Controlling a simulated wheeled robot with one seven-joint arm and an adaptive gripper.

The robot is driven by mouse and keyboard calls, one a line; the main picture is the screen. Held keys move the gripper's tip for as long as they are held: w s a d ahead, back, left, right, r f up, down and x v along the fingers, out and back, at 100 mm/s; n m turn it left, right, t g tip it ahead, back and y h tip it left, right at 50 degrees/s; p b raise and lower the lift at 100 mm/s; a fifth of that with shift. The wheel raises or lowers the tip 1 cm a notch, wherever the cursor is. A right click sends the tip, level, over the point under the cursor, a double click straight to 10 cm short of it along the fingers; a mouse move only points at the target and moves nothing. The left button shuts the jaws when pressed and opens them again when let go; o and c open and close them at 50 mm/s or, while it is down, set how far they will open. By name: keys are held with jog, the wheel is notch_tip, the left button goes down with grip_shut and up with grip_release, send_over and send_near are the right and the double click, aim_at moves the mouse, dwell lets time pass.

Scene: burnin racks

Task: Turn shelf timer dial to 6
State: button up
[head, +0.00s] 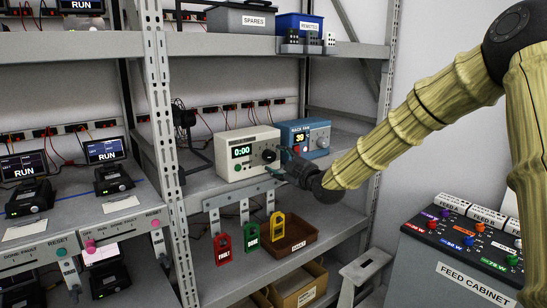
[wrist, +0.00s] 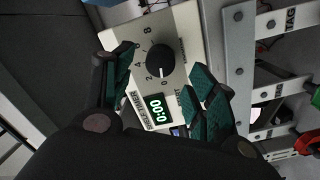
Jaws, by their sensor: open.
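The shelf timer (head: 231,168) is a cream box on the middle shelf, with a lit display reading 0:00 (head: 242,151). Its round black dial (head: 270,156) is on the right of its front. In the wrist view the dial (wrist: 158,60) lies between my open fingers, with 0, 2, 4 and 8 readable around it; the 6 is not clearly visible. The dial's pale mark appears to point toward 0. My gripper (head: 287,165) is in front of the timer's right side; its green-padded fingers also show in the wrist view (wrist: 162,66). Contact with the dial cannot be told.
A blue box marked RACK (head: 300,130), its display reading 39, stands right of the timer. Red (head: 223,248), green and yellow tags hang below the shelf edge, near a brown bin (head: 290,243). A rack upright (head: 163,130) stands left; a feed cabinet (head: 455,270) stands right.

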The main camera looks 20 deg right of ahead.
aim_at(272, 157)
jog(key=shift+p+x, duration=0.3)
jog(key=shift+x, duration=1.65)
jog(key=c, duration=1)
